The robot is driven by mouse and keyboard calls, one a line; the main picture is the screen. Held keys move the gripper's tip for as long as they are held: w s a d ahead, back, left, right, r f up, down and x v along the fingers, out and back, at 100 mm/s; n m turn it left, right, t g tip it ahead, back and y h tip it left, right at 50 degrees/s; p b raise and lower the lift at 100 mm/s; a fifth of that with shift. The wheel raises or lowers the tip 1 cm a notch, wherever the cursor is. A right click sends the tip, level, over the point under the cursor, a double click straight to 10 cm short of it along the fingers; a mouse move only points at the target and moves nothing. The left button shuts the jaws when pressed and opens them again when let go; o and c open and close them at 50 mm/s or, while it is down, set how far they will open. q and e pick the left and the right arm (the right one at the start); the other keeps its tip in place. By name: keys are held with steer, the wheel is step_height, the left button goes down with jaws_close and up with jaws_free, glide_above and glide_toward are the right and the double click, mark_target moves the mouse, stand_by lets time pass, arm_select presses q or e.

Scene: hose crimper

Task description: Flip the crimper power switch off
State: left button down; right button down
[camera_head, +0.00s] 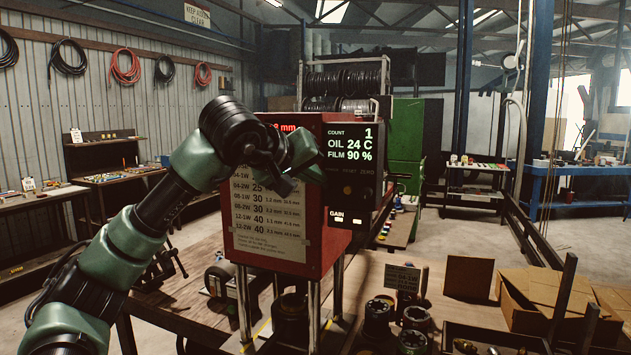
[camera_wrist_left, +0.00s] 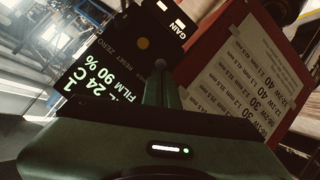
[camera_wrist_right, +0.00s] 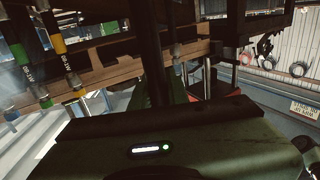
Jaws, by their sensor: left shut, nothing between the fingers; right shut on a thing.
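The crimper (camera_head: 275,255) is a red box with a taped size chart, in the middle of the head view. A black panel (camera_head: 352,165) on its right side shows lit readouts; it also shows in the left wrist view (camera_wrist_left: 110,65). A small amber round control (camera_wrist_left: 143,43) and white GAIN markings sit on the panel. I cannot make out which control is the power switch. My left gripper (camera_wrist_left: 160,72) is shut and empty, pointing at the panel's edge beside the red housing. My right gripper (camera_wrist_right: 165,90) is shut on a dark thing I cannot identify.
A wooden bench (camera_head: 195,305) carries the crimper, with dark round dies (camera_head: 377,318) and an open cardboard box (camera_head: 535,290) at right. Steel posts (camera_head: 314,310) stand under the crimper.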

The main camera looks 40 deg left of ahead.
arm_select(q)
steer(key=f+t+b, duration=0.1)
steer(key=b, duration=0.2)
steer(key=t+b, duration=0.2)
steer(key=b, duration=0.1)
steer(key=shift+s+d+f, duration=0.1)
steer(key=shift+s+f, duration=0.25)
steer(key=shift+s, duration=0.1)
